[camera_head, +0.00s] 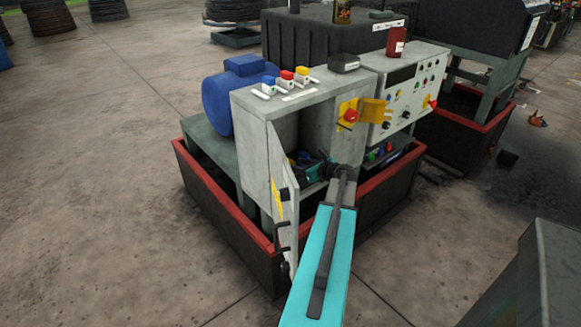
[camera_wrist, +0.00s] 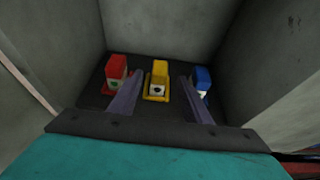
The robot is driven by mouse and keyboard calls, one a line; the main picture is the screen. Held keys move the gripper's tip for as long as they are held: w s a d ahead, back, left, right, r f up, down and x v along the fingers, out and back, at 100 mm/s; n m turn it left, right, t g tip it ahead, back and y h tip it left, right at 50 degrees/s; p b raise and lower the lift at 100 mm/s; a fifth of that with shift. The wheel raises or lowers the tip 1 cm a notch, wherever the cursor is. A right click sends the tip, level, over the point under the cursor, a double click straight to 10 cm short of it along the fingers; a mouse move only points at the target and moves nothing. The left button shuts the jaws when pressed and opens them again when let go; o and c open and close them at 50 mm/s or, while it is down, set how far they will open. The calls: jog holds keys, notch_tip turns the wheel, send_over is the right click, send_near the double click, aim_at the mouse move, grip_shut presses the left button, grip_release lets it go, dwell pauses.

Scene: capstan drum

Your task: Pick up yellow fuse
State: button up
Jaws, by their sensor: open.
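The yellow fuse (camera_wrist: 159,80) stands on a dark panel inside the grey cabinet, seen in the wrist view between a red fuse and a blue fuse. My gripper (camera_wrist: 163,88) is open, with one finger on each side of the yellow fuse in the picture. Whether the fingers touch it or are still short of it, I cannot tell.
The red fuse (camera_wrist: 116,72) is left of my left finger and the blue fuse (camera_wrist: 202,80) is by my right finger. Grey walls (camera_wrist: 57,38) close in on both sides. The cabinet door (camera_head: 284,196) hangs open at the left. A control panel (camera_head: 402,100) stands at the right.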

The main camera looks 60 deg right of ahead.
aim_at(293, 163)
jog(key=shift+x, duration=0.75)
jog(key=shift+w, duration=0.1)
jog(key=shift+p+x, duration=0.65)
jog(key=shift+x, duration=1.85)
jog(key=shift+r, duration=0.1)
grip_shut()
